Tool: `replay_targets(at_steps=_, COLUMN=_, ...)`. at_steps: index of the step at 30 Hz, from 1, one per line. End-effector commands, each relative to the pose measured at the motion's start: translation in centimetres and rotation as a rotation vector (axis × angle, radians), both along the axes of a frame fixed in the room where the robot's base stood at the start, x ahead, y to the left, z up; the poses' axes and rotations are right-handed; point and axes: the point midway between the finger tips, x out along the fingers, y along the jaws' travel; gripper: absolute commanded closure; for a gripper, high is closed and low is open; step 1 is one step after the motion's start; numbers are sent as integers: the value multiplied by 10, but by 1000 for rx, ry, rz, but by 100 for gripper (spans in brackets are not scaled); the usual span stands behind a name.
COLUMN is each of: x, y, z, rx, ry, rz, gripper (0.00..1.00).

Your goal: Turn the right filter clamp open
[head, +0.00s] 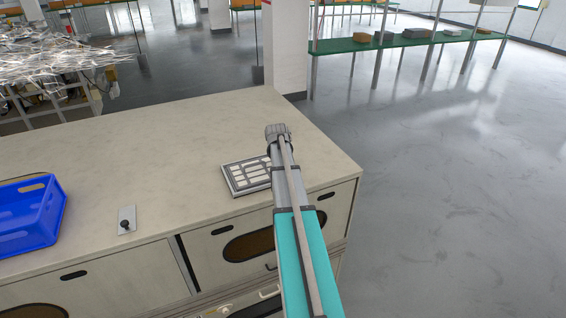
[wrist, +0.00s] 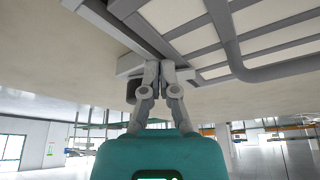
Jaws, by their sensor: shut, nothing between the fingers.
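A grey filter frame with a pale grid (head: 243,178) lies on the counter in the head view, its right side hidden by my arm. The frame also fills the upper right of the wrist view (wrist: 205,40). In the wrist view a dark knob on a light plate, likely the right clamp (wrist: 131,91), shows just left of my fingertips. My gripper (wrist: 167,72) is shut and empty, its tips close to the frame's corner and the knob. I cannot tell whether they touch the knob. The head view does not show the fingers or this knob clearly.
A small plate with a black knob (head: 126,222) sits near the counter's front edge. A blue crate (head: 30,225) stands at the left. The counter (head: 150,150) is clear at the back. Open floor lies to the right, with a green shelf (head: 400,41) beyond.

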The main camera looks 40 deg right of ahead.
Motion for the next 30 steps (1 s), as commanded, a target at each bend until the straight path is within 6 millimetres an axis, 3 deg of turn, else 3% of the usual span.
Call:
replay_targets(at_steps=8, x=-7, y=8, z=0, rx=0, ry=0, rz=1, gripper=100)
replay_targets(at_steps=16, x=-29, y=28, z=0, rx=0, ry=0, rz=1, gripper=100)
replay_targets(at_steps=30, x=-38, y=34, z=44, rx=0, ry=0, rz=0, gripper=100)
